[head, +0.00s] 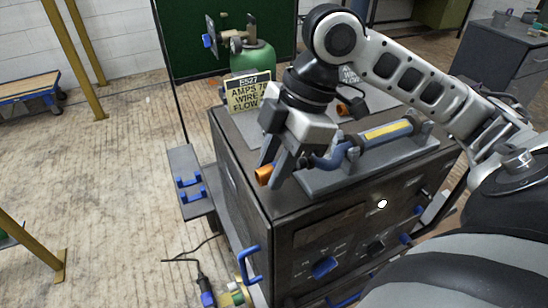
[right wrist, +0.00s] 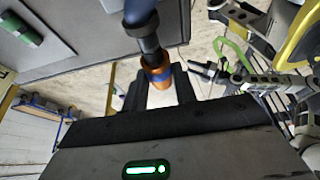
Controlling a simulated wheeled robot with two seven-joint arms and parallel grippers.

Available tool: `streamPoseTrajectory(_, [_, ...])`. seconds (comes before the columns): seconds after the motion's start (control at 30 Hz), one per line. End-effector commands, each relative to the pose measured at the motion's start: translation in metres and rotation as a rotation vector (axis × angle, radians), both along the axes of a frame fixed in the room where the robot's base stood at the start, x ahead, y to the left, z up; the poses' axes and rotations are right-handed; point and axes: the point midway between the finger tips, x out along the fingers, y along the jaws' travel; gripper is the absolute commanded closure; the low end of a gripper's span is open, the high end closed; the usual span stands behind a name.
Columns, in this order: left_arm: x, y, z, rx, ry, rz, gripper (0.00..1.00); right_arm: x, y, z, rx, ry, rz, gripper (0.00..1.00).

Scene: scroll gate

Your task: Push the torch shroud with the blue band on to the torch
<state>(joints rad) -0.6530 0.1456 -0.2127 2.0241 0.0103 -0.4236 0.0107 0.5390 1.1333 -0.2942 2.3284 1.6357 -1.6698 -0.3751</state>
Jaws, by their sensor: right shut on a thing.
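My right gripper (head: 274,176) is at the left front end of the cabinet top, pointing down. Its fingers are shut on an orange-copper torch shroud (head: 263,175), which sticks out to the left of them. The shroud also shows between the dark fingers in the right wrist view (right wrist: 159,76), in line with the torch's dark neck end (right wrist: 149,40) and touching or overlapping it. A bluish band seems to show near its upper end, but it is small. The blue torch (head: 380,135) with a yellow label lies in a grey holder. My left gripper is not in view.
The torch holder (head: 325,182) stands on the dark welding cabinet (head: 345,225). A yellow sign (head: 247,92) and a green cylinder (head: 256,57) are behind. Another small orange piece (head: 341,108) lies behind the torch. A side shelf with blue handles (head: 188,188) is at left.

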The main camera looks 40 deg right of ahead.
Motion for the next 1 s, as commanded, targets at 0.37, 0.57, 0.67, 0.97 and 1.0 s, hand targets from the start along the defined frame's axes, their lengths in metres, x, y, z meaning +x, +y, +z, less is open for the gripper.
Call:
streamPoseTrajectory(0.37, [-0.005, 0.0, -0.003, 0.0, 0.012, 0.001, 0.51, 0.0, 0.0, -0.001, 0.0, 0.0, 0.0, 1.0])
streamPoseTrajectory(0.57, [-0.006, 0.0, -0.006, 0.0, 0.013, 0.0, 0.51, -0.002, -0.006, -0.002, 0.0, 0.002, -0.001, 1.0])
streamPoseTrajectory(0.67, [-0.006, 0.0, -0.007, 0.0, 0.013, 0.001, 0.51, -0.002, -0.009, -0.001, 0.0, 0.001, -0.002, 1.0])
streamPoseTrajectory(0.97, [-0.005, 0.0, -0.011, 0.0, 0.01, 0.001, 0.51, -0.004, -0.018, -0.001, -0.001, 0.001, -0.002, 1.0])
streamPoseTrajectory(1.0, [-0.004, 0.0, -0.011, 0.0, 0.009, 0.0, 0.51, -0.005, -0.019, -0.001, 0.0, 0.0, -0.001, 1.0])
